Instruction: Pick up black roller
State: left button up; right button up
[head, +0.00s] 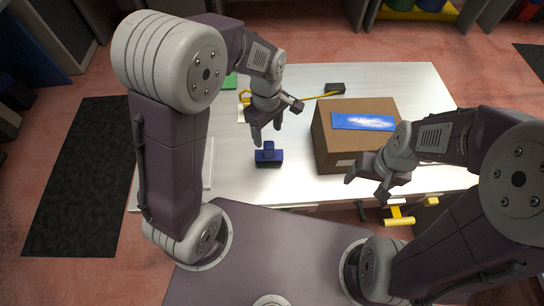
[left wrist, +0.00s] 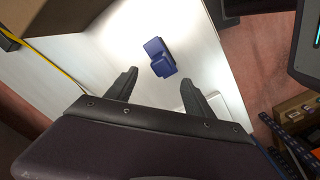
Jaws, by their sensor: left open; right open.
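No object that I can clearly tell is a black roller shows in either view. A dark blue block with a raised knob (head: 268,156) stands on the white table in the head view. It also shows beyond the fingers in the left wrist view (left wrist: 159,58). My left gripper (head: 267,134) is open and empty, above and just behind the blue block in the head picture. Its open fingers also show in the left wrist view (left wrist: 158,88). My right gripper (head: 364,188) is open and empty near the table's front edge, in front of the cardboard box.
The cardboard box (head: 325,140) with a blue label stands on the right of the white table (head: 232,185). A small black block (head: 335,88) lies behind it, at the end of a yellow strip (head: 312,97). A yellow part (head: 398,220) shows below the front edge.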

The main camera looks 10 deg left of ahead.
aim_at(269, 144)
pick_arm(q)
notch_tip(269, 144, down, 4)
jog(key=shift+r, duration=0.2)
jog(key=shift+w+d+f, duration=0.1)
jog(key=shift+d+f, duration=0.05)
jog(key=shift+d, duration=0.2)
jog(key=shift+f, duration=0.2)
jog(key=f, duration=0.4)
jog(key=shift+s+a+f+p, duration=0.1)
jog(key=shift+s+a+p, duration=0.2)
jog(key=shift+s, duration=0.1)
jog(key=shift+w+d+f, duration=0.15)
jog(key=shift+f, duration=0.15)
grip_shut()
jog(key=shift+r, duration=0.1)
